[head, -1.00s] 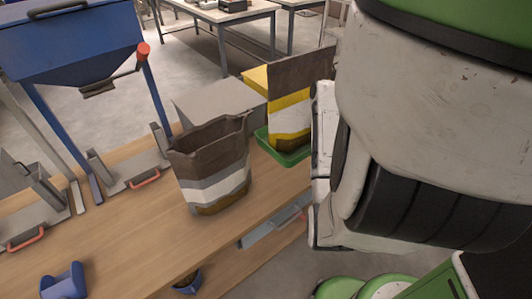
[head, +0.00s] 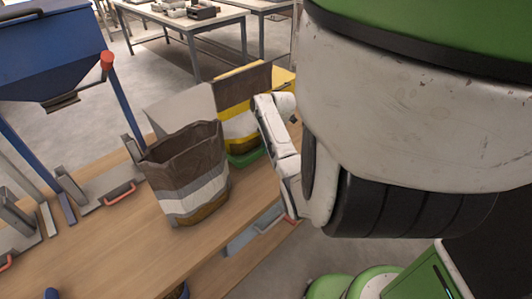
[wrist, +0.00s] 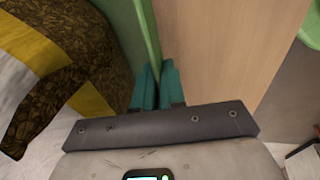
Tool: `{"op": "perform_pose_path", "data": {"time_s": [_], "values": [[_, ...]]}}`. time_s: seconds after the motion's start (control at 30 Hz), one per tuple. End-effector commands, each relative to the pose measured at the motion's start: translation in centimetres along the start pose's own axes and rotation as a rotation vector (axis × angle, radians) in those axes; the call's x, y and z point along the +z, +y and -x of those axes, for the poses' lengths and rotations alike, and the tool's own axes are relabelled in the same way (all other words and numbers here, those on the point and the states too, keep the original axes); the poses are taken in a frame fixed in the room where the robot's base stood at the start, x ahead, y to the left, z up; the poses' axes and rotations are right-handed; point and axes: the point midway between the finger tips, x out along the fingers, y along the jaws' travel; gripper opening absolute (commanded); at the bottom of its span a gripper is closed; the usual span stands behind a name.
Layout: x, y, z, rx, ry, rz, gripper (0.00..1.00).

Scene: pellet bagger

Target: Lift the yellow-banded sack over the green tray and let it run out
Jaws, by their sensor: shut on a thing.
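The yellow-banded sack (head: 236,121), brown with a white band and yellow bands, stands upright in the green tray (head: 247,157) on the bench. In the wrist view the sack (wrist: 72,55) fills the left side, close beside my fingers. My gripper (wrist: 158,75) has its two teal fingers close together, with the green tray's thin wall (wrist: 146,30) running down between them. It appears shut on that wall, not on the sack. In the head view my arm reaches past the sack's right side, and the fingertips cannot be made out.
A second brown sack with white and grey bands (head: 187,178) stands on the wooden bench (head: 120,245) left of the tray. A grey box (head: 180,106) is behind it. A blue hopper (head: 50,50) stands at the left. Bare bench lies in front.

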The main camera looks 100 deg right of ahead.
Motion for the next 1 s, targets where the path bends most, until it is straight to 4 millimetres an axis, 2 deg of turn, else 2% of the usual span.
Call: {"op": "perform_pose_path", "data": {"time_s": [0.1, 0.37, 0.77, 0.8, 1.0], "values": [[0.1, 0.5, -0.6, 0.003, -0.003, 0.002, 0.00], [0.4, -0.2, -3.1, 0.002, -0.003, 0.000, 0.00], [0.4, -0.3, -3.7, 0.004, -0.003, 0.001, 0.00], [0.4, -0.5, -3.7, 0.000, 0.000, 0.001, 0.13], [0.3, -0.5, -3.7, -0.001, 0.000, 0.000, 0.32]]}}
